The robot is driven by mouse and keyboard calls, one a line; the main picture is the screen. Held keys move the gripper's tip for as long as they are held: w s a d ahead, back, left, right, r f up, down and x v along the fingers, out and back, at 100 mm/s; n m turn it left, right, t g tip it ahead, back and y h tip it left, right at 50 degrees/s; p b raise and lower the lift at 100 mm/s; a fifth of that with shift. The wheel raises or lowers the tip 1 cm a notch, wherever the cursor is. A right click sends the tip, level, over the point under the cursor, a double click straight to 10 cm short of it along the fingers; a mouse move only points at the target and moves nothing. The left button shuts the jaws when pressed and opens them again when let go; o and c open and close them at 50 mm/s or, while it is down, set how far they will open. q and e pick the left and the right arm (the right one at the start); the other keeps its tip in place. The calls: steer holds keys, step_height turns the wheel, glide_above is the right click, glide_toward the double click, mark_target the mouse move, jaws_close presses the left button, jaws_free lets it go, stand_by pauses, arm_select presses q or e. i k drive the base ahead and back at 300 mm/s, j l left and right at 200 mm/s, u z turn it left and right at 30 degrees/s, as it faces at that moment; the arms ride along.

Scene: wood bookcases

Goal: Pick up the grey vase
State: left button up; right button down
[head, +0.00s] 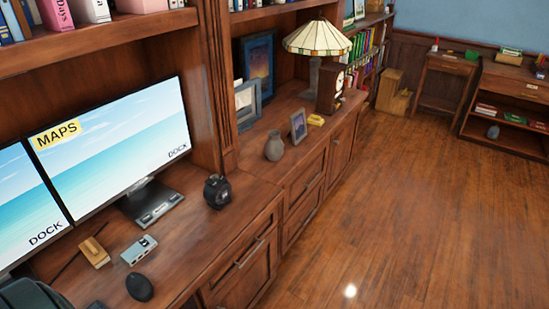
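The grey vase (274,146) stands upright on the wooden cabinet top, near its front edge. It is small, with a round body and a narrower neck. A small photo frame (298,125) stands just to its right, and larger frames (248,104) lean behind it. Neither of my grippers shows in the head view.
A black round object (217,191) sits on the counter nearer than the vase. Monitors (112,150), a mouse (139,287) and small devices fill the near left. A lamp (318,40) and a wooden clock (330,88) stand beyond the vase. The wood floor (400,220) at right is clear.

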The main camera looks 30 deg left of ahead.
mark_target(273, 146)
steer(key=i+u, duration=0.15)
steer(key=u, duration=0.25)
steer(key=i+l+u, duration=0.1)
steer(key=u, duration=0.25)
steer(key=i+l+u, duration=0.1)
steer(key=u, duration=0.3)
steer(key=i+l+u, duration=0.25)
steer(key=i+l, duration=0.25)
steer(key=l, duration=0.2)
steer(key=i+l+u, duration=0.3)
steer(key=i+l, duration=0.15)
steer(key=l, duration=0.3)
steer(key=i+l, duration=0.15)
steer(key=l, duration=0.2)
steer(key=i+l, duration=0.15)
steer(key=l, duration=0.15)
steer(key=i+l, duration=0.2)
steer(key=l, duration=0.15)
